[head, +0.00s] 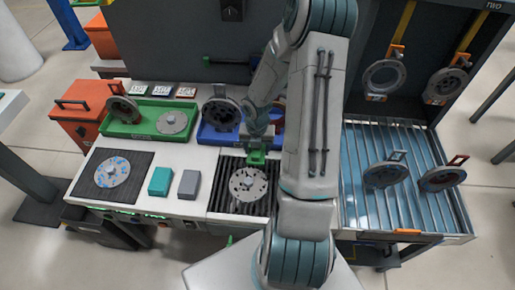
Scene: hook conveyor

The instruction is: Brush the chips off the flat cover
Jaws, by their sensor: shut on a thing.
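A flat round grey cover (248,185) with a raised middle and dark specks on it lies on a black ribbed grate (228,205) at the front of the white bench. My gripper (257,141) points down just behind this cover, shut on a green brush (257,157). The brush is at the cover's far edge; I cannot tell whether it touches. A second flat cover (107,172), with blue patches, lies on a dark mat (130,194) at the left. My arm hides the bench to the right of the grate.
A teal block (160,181) and a grey block (189,184) stand between mat and grate. A green tray (128,128) and a blue tray (207,135) hold round parts behind. At the right, handled covers (385,175) sit on a roller table (430,215); others hang from yellow straps.

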